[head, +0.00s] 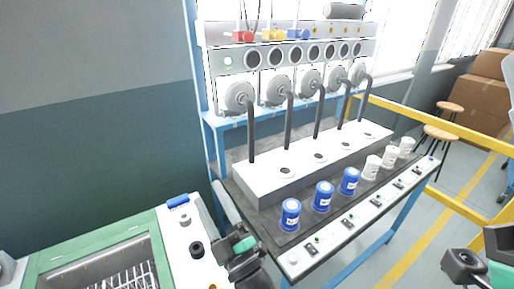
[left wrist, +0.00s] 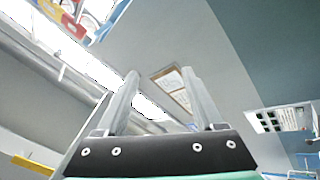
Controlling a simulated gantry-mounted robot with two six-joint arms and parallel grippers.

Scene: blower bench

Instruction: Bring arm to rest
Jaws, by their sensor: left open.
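My left gripper (head: 238,250), black with a green part, is at the lower middle of the head view, in front of the left end of the bench. In the left wrist view its two grey fingers (left wrist: 160,78) stand apart with nothing between them, so it is open and empty. That view looks towards wall and ceiling. My right arm's black and green end (head: 474,266) shows at the lower right corner of the head view; its fingers cannot be made out.
A blower bench (head: 262,183) holds several blue cans (head: 324,196) and white cans (head: 371,167) along a front strip of switches (head: 350,222). A green-framed bin (head: 100,232) is at lower left. Yellow rails (head: 455,204) and stools (head: 440,133) stand at right.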

